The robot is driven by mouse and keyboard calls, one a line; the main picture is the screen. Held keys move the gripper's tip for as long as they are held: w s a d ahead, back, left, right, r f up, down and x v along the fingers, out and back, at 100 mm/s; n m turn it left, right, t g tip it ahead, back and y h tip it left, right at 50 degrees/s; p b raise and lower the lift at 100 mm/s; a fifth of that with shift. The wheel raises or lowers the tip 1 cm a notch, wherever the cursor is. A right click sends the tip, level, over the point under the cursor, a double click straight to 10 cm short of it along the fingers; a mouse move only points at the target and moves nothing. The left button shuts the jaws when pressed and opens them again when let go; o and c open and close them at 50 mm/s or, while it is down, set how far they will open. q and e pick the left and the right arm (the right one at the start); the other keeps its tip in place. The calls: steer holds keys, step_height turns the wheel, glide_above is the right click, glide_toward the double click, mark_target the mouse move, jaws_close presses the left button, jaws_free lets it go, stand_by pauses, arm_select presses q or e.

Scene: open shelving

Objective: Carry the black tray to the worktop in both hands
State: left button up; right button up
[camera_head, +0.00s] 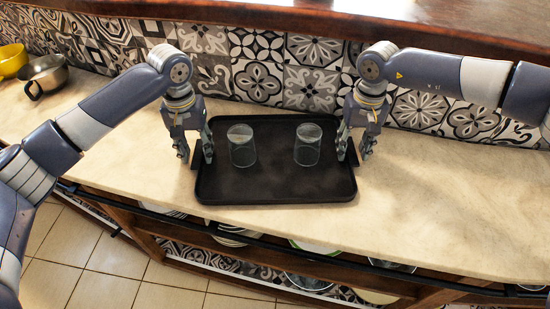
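The black tray (275,188) lies level on the pale worktop, its front side close to the worktop's front edge. Two clear glasses stand on it, a left glass (242,146) and a right glass (307,145). My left gripper (195,150) is at the tray's left side, pointing down, with its fingers apart on either side of the rim. My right gripper (355,147) is at the right side in the same way, fingers apart. The fingers partly hide both side rims, and I cannot tell whether they touch the tray.
The worktop (430,210) is clear to the right of the tray. A metal cup (46,76) and a yellow bowl (11,60) stand at the far left. A patterned tile wall (258,80) rises behind, under a wooden ledge (300,18). Dishes sit on shelving below.

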steer(key=shift+a, duration=0.1)
arm_select(q)
step_height(320, 180, up, 12)
arm_select(e)
step_height(320, 180, up, 12)
stand_by(0.8)
stand_by(0.5)
